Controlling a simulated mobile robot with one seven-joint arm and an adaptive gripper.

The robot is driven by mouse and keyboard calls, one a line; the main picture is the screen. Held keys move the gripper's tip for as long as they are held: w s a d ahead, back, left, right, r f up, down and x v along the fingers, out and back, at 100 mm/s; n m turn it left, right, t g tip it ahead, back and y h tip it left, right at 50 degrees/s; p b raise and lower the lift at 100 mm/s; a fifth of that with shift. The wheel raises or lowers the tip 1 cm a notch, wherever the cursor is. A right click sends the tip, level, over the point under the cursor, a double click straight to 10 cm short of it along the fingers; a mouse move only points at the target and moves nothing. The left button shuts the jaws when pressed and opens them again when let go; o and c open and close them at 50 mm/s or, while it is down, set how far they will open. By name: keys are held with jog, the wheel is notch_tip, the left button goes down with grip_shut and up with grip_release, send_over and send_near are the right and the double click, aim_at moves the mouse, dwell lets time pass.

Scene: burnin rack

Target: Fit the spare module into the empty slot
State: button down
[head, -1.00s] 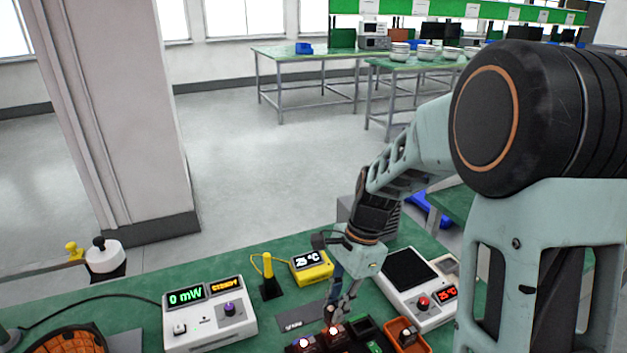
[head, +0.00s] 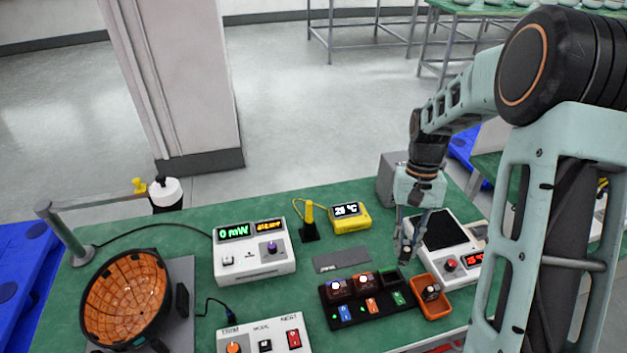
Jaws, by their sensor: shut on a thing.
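My gripper (head: 405,256) points down just behind the right end of the black rack (head: 352,326). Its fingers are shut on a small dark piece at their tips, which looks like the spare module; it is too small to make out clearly. The rack holds two dark modules with lit lamps, the left one (head: 337,291) and the middle one (head: 364,286). The right slot (head: 387,278), behind a green marker, looks dark and empty. Another small dark module (head: 431,293) lies in the orange tray (head: 436,313) right of the rack.
A grey plate (head: 341,260) lies behind the rack. A white meter (head: 254,258), a yellow temperature display (head: 351,217) and a white device with a black plate (head: 440,230) stand around it. A white control box (head: 262,337) and an orange-lined bowl (head: 125,297) are front left.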

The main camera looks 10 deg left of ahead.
jog(key=s+a+f+m+t+y+b, duration=0.1)
jog(key=s+a+f+m+y+b, duration=0.1)
jog(key=s+a+m, duration=0.7)
jog(key=s+a+f+m+t+y+b, duration=0.1)
jog(key=s+a+m, duration=0.4)
jog(key=a, duration=0.7)
jog(key=shift+n, duration=0.3)
jog(key=w+a+f+b, duration=0.2)
jog(key=w+f, duration=0.1)
jog(key=w+a+f+b, duration=0.2)
jog(key=w+f+b, duration=0.1)
jog(key=w+a+f+b, duration=0.2)
jog(key=w+a+f, duration=0.1)
jog(key=shift+w+f, duration=0.1)
jog(key=shift+w+a+f+b, duration=0.25)
jog(key=shift+f+b, duration=0.15)
jog(key=shift+b, duration=0.1)
jog(key=shift+w+f+b, duration=0.1)
jog(key=shift+f+b, duration=1.3)
jog(key=shift+f, duration=0.1)
jog(key=shift+f, duration=0.1)
